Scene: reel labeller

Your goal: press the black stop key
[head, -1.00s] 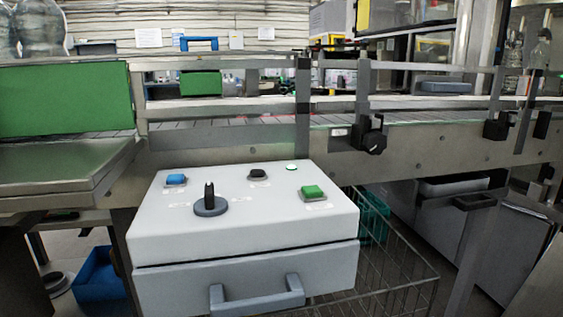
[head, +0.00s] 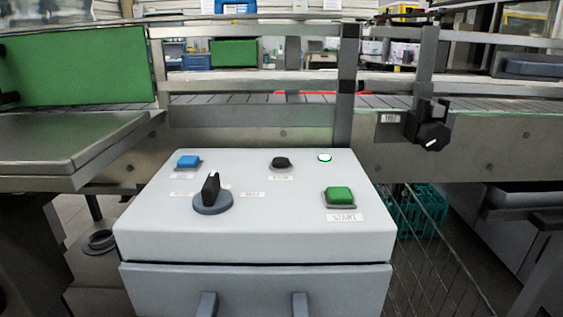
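The black stop key (head: 281,163) is a small dark button near the back of the top of a light grey control box (head: 260,238), in the head view. A white label under it is too small to read surely. On the same top are a blue key (head: 188,161) at the back left, a black rotary knob (head: 211,193) at the front left and a green key (head: 339,196) labelled START at the right. A small round lamp (head: 325,157) with a green rim is at the back right. My gripper is not in view.
A conveyor with metal rails (head: 250,123) runs behind the box. A green panel (head: 80,66) and a metal ledge (head: 70,150) are at left. A black clamp knob (head: 432,135) sticks out at right. A wire basket (head: 430,245) holds a teal crate (head: 422,212).

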